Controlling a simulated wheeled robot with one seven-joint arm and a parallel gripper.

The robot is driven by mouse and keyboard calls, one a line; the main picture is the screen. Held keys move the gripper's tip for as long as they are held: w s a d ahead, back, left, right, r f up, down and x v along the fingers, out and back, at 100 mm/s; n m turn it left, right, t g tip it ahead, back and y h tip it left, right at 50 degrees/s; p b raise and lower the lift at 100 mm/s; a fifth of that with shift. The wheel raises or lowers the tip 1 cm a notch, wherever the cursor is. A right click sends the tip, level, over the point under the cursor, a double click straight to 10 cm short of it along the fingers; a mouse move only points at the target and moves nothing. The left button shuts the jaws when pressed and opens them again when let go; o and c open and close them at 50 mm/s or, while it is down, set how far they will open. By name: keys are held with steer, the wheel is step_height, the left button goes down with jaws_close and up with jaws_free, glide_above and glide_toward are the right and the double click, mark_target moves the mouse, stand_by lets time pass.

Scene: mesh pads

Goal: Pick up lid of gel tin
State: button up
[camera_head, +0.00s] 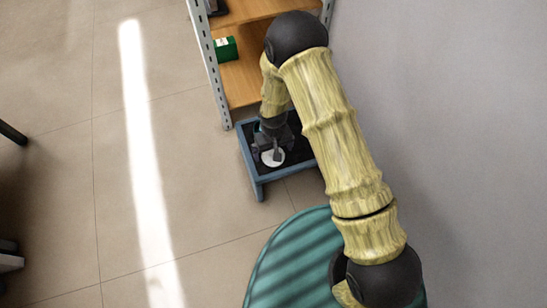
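A small round white lid (272,158), seemingly that of the gel tin, shows on the dark top of a low blue-framed stand (258,179). My gripper (274,151) points down right at the white lid, with a finger in front of it. I cannot tell whether the fingers touch the lid or how far apart they are. The body of the tin under the lid is not clearly visible. My arm covers the right part of the stand.
A shelf unit with wooden boards (243,82) and a grey perforated post stands just behind the stand, with a green box (226,48) on it. A grey wall (450,120) is close on the right.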

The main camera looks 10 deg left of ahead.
steer(key=shift+f, duration=0.75)
steer(key=shift+r, duration=0.1)
steer(key=c, duration=1.1)
